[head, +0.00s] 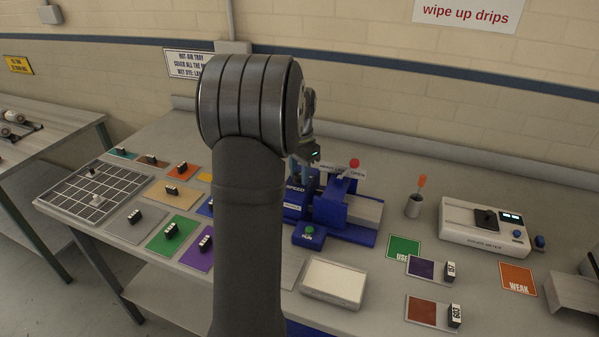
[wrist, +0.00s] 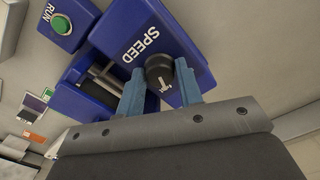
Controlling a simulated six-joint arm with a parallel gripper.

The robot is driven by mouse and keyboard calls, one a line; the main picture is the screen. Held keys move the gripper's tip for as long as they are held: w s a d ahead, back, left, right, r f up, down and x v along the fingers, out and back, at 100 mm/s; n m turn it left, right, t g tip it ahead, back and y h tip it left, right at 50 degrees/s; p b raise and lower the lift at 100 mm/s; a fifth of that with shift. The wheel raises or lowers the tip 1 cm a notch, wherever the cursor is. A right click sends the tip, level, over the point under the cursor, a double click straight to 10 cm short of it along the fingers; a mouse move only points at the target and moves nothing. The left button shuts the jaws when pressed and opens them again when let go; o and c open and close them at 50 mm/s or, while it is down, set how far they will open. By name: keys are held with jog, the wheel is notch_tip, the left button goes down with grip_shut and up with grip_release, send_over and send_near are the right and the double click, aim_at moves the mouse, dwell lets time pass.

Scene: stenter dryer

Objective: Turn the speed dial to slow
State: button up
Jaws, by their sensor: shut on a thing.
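The black speed dial (wrist: 157,68) sits on the blue box marked SPEED (wrist: 140,45) in the wrist view. A white mark shows on the dial's face on the side toward my gripper; I cannot read its setting. My gripper (wrist: 160,80) has its two blue-grey fingers on either side of the dial and is shut on it.
A green RUN button (head: 309,230) is on the blue machine in front of the SPEED box. A red-knobbed lever (head: 354,163) stands at its back. A white tray (head: 333,281), a white meter (head: 484,228) and colour swatches (head: 174,233) lie around on the bench.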

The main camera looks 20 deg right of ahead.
aim_at(299, 175)
jog(key=n, duration=0.5)
jog(key=shift+n, duration=2.5)
jog(key=o, duration=1)
jog(key=shift+c, duration=0.2)
jog(key=shift+r, duration=0.15)
notch_tip(299, 175, up, 17)
jog(key=shift+r, duration=0.1)
